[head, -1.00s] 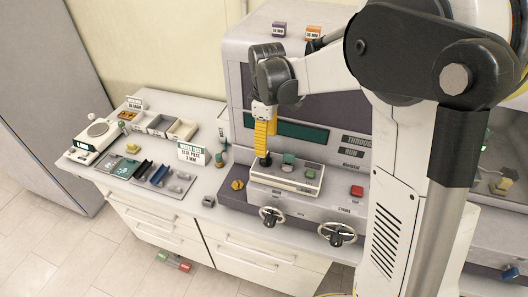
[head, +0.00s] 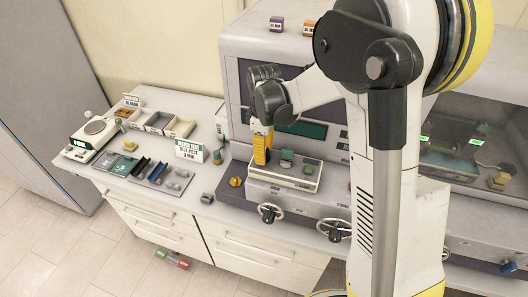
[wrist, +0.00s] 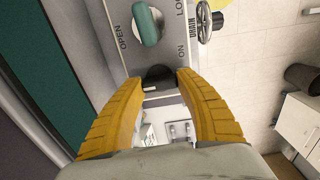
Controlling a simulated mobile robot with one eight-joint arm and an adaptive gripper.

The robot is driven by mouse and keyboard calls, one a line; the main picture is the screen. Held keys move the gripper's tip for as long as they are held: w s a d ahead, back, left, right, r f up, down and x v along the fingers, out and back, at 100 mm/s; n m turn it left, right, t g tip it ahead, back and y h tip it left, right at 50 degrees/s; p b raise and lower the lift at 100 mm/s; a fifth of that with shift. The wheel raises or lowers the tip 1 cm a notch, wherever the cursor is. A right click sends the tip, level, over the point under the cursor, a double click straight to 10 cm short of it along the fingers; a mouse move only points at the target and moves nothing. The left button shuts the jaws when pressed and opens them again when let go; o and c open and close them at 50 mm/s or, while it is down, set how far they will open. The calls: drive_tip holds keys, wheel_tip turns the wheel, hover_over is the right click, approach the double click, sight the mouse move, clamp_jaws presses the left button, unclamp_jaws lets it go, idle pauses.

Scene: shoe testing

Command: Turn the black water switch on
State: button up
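The black water switch (wrist: 159,77) shows in the wrist view as a dark knob on the grey panel, directly between my yellow fingertips. My gripper (wrist: 161,80) has a finger on each side of it, and the tips appear to touch it. In the head view my gripper (head: 261,158) points down at the left end of the machine's control panel (head: 290,181) and hides the switch. How far the switch is turned cannot be made out. The word ON is printed on the panel to its upper right in the wrist view.
A green switch (wrist: 147,25) stands beside the black one, near the printed words OPEN and LOCK; it also shows in the head view (head: 287,157). Handwheels (head: 270,212) are on the machine's front. The counter at left holds trays and a sign (head: 190,150).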

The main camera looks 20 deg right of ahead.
drive_tip(key=shift+f+m, duration=0.1)
drive_tip(key=shift+m, duration=0.3)
drive_tip(key=m+b, duration=0.2)
drive_tip(key=shift+f+m, duration=0.1)
drive_tip(key=shift+m, duration=0.3)
drive_tip(key=m+b, duration=0.2)
drive_tip(key=m, duration=0.3)
drive_tip(key=m+b, duration=0.1)
drive_tip(key=m, duration=0.4)
drive_tip(key=m+b, duration=0.1)
drive_tip(key=m, duration=0.3)
drive_tip(key=shift+m, duration=0.3)
drive_tip(key=o, duration=1.2)
